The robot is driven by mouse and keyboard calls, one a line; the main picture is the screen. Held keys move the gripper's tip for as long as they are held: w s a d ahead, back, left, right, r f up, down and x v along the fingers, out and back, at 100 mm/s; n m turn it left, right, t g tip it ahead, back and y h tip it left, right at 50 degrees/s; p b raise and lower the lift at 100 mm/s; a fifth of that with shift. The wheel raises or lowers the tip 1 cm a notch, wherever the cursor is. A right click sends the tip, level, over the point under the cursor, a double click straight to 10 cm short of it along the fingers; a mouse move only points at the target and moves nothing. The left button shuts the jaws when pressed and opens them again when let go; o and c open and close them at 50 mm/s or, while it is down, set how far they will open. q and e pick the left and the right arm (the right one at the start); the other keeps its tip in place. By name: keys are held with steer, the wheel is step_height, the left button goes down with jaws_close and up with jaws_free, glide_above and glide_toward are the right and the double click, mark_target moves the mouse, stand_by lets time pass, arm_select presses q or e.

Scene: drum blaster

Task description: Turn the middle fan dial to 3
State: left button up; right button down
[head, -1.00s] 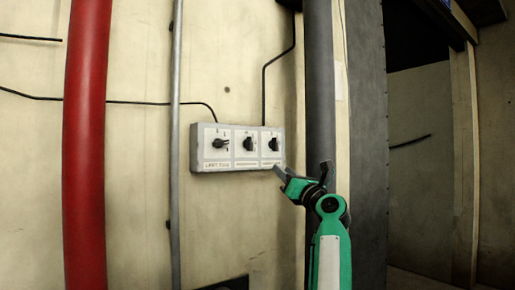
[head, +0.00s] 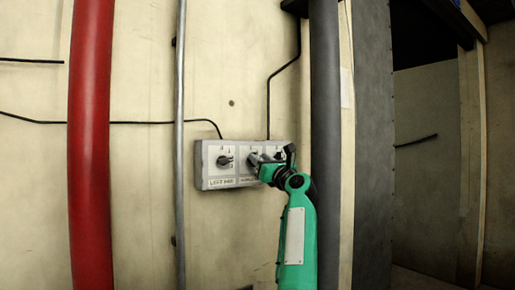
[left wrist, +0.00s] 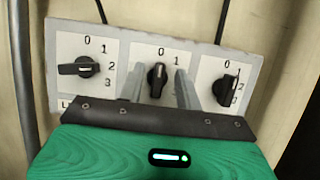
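A grey box (head: 202,182) on the wall carries three black dials in a row. The middle dial (left wrist: 157,79) stands upright, with its 0 and 1 marks showing above it; its lower numbers are hidden. My left gripper (head: 257,160) is at the middle dial. In the left wrist view its two grey fingers are open, one on each side of the dial, with a visible gap to it. In the head view the gripper partly covers the middle dial. My right gripper is in neither view.
The left dial (left wrist: 80,67) lies horizontal beside the fingers, and the right dial (left wrist: 225,90) is close to the right finger. A thin grey pipe (head: 179,225) runs left of the box and a thick dark pipe (head: 325,110) right of it. A red pipe (head: 90,150) stands farther left.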

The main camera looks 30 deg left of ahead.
arm_select(q)
steer(key=shift+p+x, duration=0.5)
steer(key=shift+x, duration=0.75)
jaws_close()
